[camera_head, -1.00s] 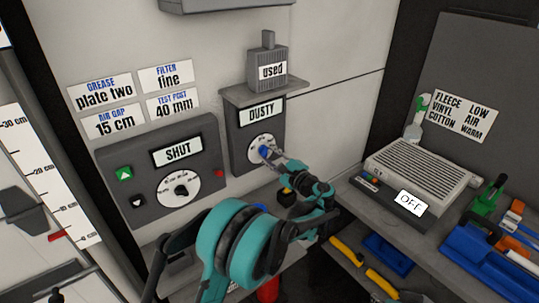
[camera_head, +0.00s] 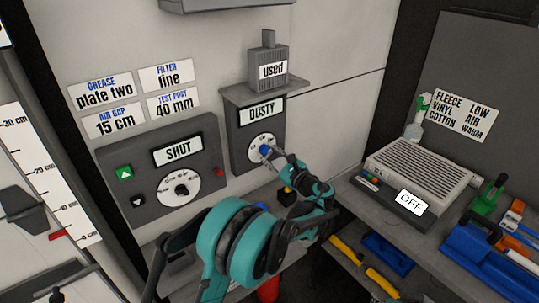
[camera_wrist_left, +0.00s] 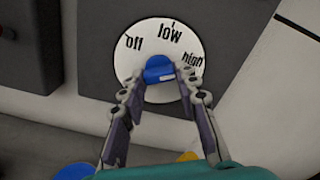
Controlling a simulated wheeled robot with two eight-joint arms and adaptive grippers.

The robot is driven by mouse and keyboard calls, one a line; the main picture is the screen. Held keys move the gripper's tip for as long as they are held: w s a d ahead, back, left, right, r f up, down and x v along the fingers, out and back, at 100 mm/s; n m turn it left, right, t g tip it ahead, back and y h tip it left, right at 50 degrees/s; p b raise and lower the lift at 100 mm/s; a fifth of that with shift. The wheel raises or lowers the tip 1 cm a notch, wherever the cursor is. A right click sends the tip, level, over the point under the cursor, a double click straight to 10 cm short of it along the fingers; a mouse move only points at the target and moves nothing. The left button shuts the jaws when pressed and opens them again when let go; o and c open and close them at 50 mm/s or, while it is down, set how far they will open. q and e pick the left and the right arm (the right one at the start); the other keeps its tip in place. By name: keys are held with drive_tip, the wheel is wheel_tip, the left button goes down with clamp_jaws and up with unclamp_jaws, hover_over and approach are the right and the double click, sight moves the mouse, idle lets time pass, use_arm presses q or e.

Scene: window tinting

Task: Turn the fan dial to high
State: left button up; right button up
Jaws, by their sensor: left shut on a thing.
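The fan dial (camera_head: 255,153) is a white disc on a dark grey box under a "DUSTY" sign. In the left wrist view its face (camera_wrist_left: 137,62) reads "off", "low" and "high" from left to right. A blue knob (camera_wrist_left: 158,67) sits at its middle, with a small white mark near its lower edge; I cannot tell surely which word it points to. My left gripper (camera_head: 268,154) is shut on the knob, with one fingertip on each side in the wrist view (camera_wrist_left: 160,78). The fingers hide part of the dial's lower face. My right gripper is not in view.
A larger "SHUT" panel (camera_head: 205,135) with its own dial stands left of the box. A grey "used" filter block (camera_head: 268,75) rests on the ledge above.

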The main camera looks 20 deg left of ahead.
use_arm(q)
drive_tip(key=o, duration=1.2)
drive_tip(key=shift+c, duration=0.2)
drive_tip(key=v, duration=1.2)
